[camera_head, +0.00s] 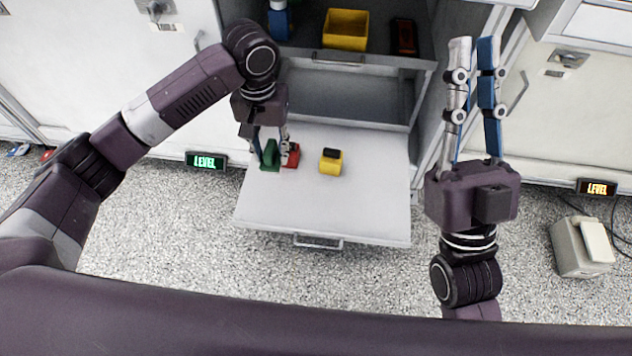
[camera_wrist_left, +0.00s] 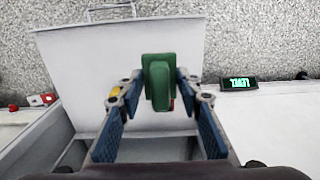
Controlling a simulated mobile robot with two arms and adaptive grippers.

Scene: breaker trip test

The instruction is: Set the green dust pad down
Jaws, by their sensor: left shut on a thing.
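The green dust pad (camera_head: 270,158) is a dark green block with a raised grip, at the left side of the pale pull-out shelf (camera_head: 330,208). My left gripper (camera_head: 270,156) points down over the shelf and is shut on the pad. In the left wrist view the green pad (camera_wrist_left: 160,82) sits between the two fingertips, over the pale shelf (camera_wrist_left: 85,75). The pad is at or just above the surface; I cannot tell whether it touches. My right gripper (camera_head: 474,44) points up at the right, its fingers apart and empty.
A red block (camera_head: 291,155) stands close right of the pad, and a yellow block with a black top (camera_head: 330,162) stands further right. The front of the shelf is clear. A yellow bin (camera_head: 346,29) is in the cabinet behind. A green-lit LEVEL display (camera_head: 206,161) is at left.

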